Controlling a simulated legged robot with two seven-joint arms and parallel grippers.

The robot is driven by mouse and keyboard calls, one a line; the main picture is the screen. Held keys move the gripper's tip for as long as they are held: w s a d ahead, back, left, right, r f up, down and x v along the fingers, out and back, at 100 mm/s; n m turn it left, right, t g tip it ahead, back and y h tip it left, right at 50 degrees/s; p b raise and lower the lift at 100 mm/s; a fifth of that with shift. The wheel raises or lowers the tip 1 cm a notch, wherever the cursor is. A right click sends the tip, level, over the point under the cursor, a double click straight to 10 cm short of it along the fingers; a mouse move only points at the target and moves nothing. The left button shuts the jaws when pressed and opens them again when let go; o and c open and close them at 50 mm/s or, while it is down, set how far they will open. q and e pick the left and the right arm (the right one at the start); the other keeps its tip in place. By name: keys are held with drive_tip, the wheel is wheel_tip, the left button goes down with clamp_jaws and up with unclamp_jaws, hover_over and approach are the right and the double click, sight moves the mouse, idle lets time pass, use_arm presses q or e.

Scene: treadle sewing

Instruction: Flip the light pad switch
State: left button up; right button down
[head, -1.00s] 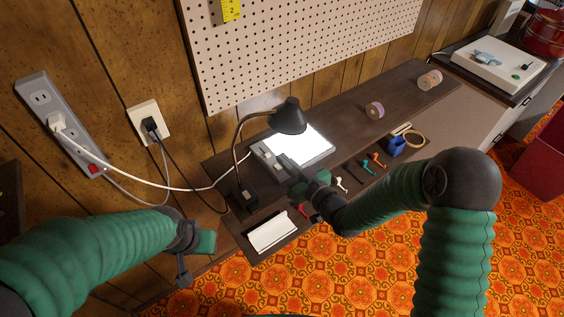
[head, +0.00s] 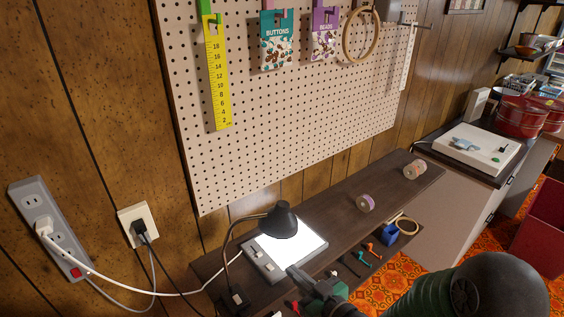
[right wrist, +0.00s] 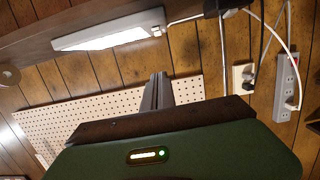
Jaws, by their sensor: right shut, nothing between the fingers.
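The light pad (head: 298,243) lies on the dark shelf with its white panel glowing. It also glows in the right wrist view (right wrist: 110,36), where it appears upside down. A grey strip with small light switches (head: 264,262) runs along the pad's left side; the switch position is too small to tell. My right gripper (head: 292,270) is shut and empty, close to the pad's front left corner by the strip. Whether it touches cannot be told. In the right wrist view its closed fingers (right wrist: 158,92) point up, apart from the pad in the picture. My left gripper is out of view.
A black desk lamp (head: 281,221) leans over the pad. A power strip (head: 48,225) and wall outlet (head: 138,226) with cables are at left. A pegboard (head: 280,110) hangs behind.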

drive_tip(key=s+d+m+g+h+p, duration=0.4)
drive_tip(key=s+d+g+h+p, duration=0.35)
drive_tip(key=d, duration=0.55)
drive_tip(key=s+d+r+m+g+h, duration=0.1)
drive_tip(key=s+m+g, duration=0.2)
drive_tip(key=s, duration=0.7)
drive_tip(key=shift+s+d+r+h, duration=0.2)
drive_tip(key=shift+d+r+h, duration=0.05)
drive_tip(key=shift+d+h, duration=0.1)
